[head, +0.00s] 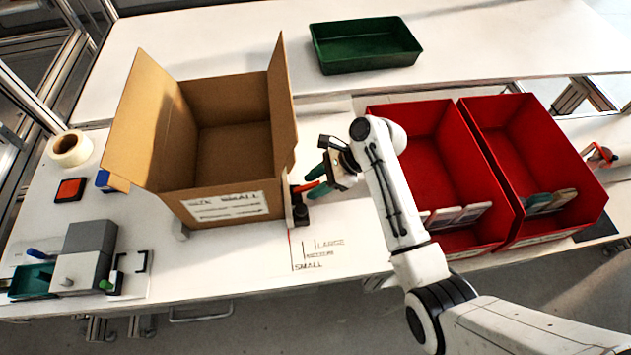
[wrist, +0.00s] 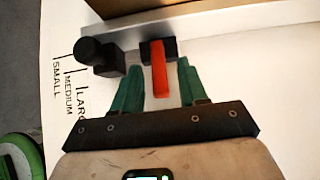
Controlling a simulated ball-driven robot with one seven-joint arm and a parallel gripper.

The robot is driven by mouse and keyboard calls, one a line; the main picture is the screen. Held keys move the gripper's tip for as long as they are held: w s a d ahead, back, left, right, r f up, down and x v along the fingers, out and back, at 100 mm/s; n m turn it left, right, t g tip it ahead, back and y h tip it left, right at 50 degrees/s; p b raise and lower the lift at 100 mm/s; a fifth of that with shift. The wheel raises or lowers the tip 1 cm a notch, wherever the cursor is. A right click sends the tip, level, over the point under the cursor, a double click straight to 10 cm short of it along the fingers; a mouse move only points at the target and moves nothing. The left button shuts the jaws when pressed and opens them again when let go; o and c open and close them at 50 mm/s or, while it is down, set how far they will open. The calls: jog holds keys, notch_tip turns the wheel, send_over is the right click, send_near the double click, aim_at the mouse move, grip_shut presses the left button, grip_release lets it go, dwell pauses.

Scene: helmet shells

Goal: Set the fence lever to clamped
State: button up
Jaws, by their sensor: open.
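The fence lever (wrist: 159,70) is a red bar on a black block at the fence. In the wrist view it lies between the two green fingers of my gripper (wrist: 155,85), which are apart, with a gap to the finger on each side. In the head view the red lever (head: 305,187) shows beside the open gripper (head: 318,180), right of the cardboard box. The fence (wrist: 200,27) is a pale bar running along the box. A black knob (wrist: 92,50) stands left of the lever. Whether the lever is clamped I cannot tell.
The open cardboard box (head: 225,208) stands left of my gripper. Two red bins (head: 487,215) stand to the right, behind my arm. A green tray (head: 366,62) is at the back. Size marks (wrist: 75,85) are printed on the table, which is clear in front of the fence.

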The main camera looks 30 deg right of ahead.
grip_shut()
dwell(0.3)
jog(key=shift+d+f+y+p, duration=0.15)
jog(key=shift+f+y+p, duration=0.2)
jog(key=shift+y, duration=0.35)
jog(key=shift+d+f+t+y, duration=0.1)
jog(key=shift+f+t+y, duration=0.4)
jog(key=shift+y, duration=0.4)
jog(key=shift+s+f+y+b, duration=0.1)
jog(key=shift+f+y+b, duration=0.05)
jog(key=shift+y+b, duration=0.35)
